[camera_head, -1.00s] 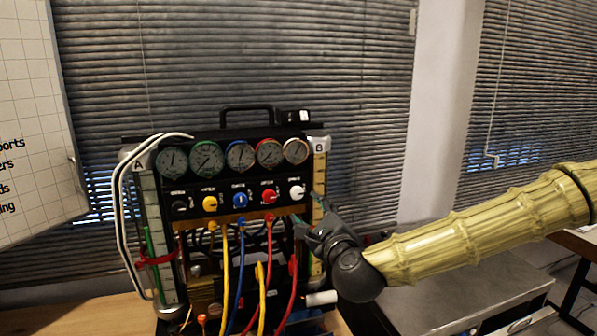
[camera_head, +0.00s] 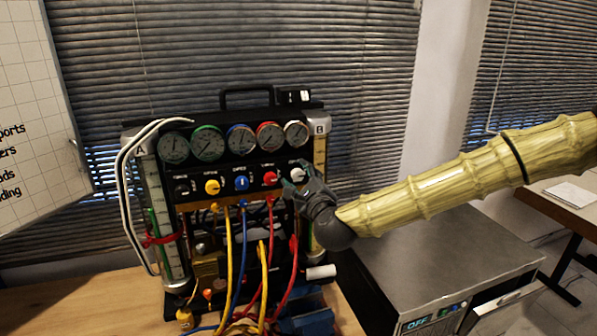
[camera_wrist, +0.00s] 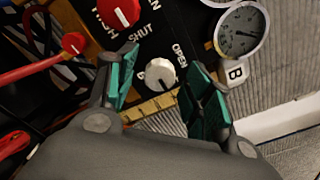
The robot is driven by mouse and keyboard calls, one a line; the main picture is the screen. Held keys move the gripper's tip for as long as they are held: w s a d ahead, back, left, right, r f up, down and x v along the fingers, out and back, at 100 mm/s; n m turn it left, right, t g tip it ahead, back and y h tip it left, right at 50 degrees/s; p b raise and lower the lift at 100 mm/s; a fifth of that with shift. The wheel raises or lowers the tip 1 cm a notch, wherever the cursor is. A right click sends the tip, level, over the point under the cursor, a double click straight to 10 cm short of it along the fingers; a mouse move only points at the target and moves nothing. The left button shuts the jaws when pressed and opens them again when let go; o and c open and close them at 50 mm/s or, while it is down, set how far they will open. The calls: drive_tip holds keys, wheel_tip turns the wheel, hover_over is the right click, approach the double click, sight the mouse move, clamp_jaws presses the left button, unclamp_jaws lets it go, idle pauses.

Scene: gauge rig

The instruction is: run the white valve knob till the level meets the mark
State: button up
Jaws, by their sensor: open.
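The white valve knob (camera_head: 297,175) is at the right end of the knob row on the rig's black panel. In the wrist view the white knob (camera_wrist: 160,73) sits between the two green fingertips, with a gap on each side. My gripper (camera_head: 294,185) is open at the panel and partly covers the knob's surroundings in the head view. The tube marked B (camera_head: 319,152) stands at the rig's right side, its lower part hidden by my gripper. Its level and mark cannot be made out. The white-ringed gauge (camera_head: 296,133) is above the knob.
Close to the left of the white knob is a red knob (camera_head: 270,178), then a blue knob (camera_head: 241,183) and a yellow knob (camera_head: 212,187). Coloured hoses (camera_head: 233,262) hang below the panel. A grey metal cabinet (camera_head: 440,260) stands at the right.

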drive_tip(key=shift+w+a, duration=0.2)
drive_tip(key=shift+w, duration=0.35)
drive_tip(key=c, duration=1.1)
drive_tip(key=shift+o, duration=0.2)
drive_tip(key=shift+f+n+b, duration=0.25)
drive_tip(key=shift+n+b, duration=0.55)
drive_tip(key=shift+b, duration=0.4)
drive_tip(key=shift+n+b, duration=1.15)
drive_tip(key=shift+n, duration=0.05)
drive_tip(key=shift+r+n+b, duration=0.2)
drive_tip(key=shift+n+b, duration=0.15)
drive_tip(key=shift+n, duration=0.25)
drive_tip(key=o, duration=1.1)
drive_tip(key=shift+c, duration=0.2)
